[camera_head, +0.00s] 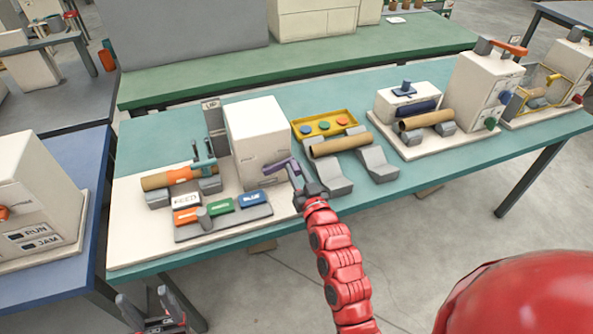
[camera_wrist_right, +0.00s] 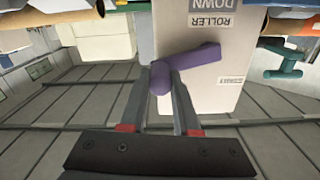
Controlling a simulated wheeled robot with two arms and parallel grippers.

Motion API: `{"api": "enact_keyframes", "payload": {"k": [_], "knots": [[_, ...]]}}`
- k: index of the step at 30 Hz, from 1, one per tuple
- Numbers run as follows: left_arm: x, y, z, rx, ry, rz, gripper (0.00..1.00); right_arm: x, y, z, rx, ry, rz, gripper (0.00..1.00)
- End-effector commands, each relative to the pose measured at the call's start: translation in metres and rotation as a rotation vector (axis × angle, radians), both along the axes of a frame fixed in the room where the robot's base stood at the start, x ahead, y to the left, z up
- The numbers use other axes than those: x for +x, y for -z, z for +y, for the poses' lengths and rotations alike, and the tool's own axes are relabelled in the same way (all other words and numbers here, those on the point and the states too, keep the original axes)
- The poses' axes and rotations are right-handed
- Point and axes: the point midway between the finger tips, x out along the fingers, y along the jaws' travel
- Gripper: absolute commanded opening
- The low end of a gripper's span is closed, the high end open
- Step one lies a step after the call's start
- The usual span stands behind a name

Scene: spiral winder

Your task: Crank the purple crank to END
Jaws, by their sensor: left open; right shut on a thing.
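The purple crank (camera_head: 283,165) sits on the right side of a white box (camera_head: 258,140) on the teal table. In the right wrist view the purple crank (camera_wrist_right: 196,58) lies across the box face, with its handle end between my fingertips. My right gripper (camera_head: 298,181) is shut on that handle; it also shows in the right wrist view (camera_wrist_right: 162,84). Labels reading ROLLER DOWN and START show on the box face there; I cannot make out an END mark. My left gripper (camera_head: 150,306) is open and empty at the bottom left, below the table edge.
Orange, green and blue blocks (camera_head: 221,206) lie on a grey tray in front of the box. A brown roll with an orange band (camera_head: 178,175) is on the left. Another brown roll (camera_head: 341,145) rests on grey cradles to the right, near a yellow tray (camera_head: 325,122).

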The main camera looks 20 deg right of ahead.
Motion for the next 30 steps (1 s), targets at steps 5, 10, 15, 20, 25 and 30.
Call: {"api": "enact_keyframes", "payload": {"k": [5,10,15,20,25,30], "knots": [[0.000,0.002,0.000,0.000,0.000,0.000,0.66,0.000,0.000,0.000,-0.013,0.000,-0.002,0.00],[0.000,0.011,0.000,0.000,0.000,0.000,0.66,0.000,-0.008,-0.002,-0.110,0.001,-0.009,0.00],[0.000,0.009,0.000,0.000,0.000,0.000,0.66,0.000,-0.009,-0.002,-0.106,0.000,-0.007,0.00],[0.000,0.009,0.000,0.000,0.000,0.000,0.66,0.000,-0.008,-0.002,-0.106,0.000,-0.006,0.53],[0.000,0.009,0.000,0.000,0.000,0.000,0.66,0.000,-0.008,-0.002,-0.105,0.000,-0.005,0.60],[0.000,0.009,0.000,0.000,0.000,0.000,0.66,0.000,-0.007,-0.001,-0.105,0.000,-0.005,0.60]]}}
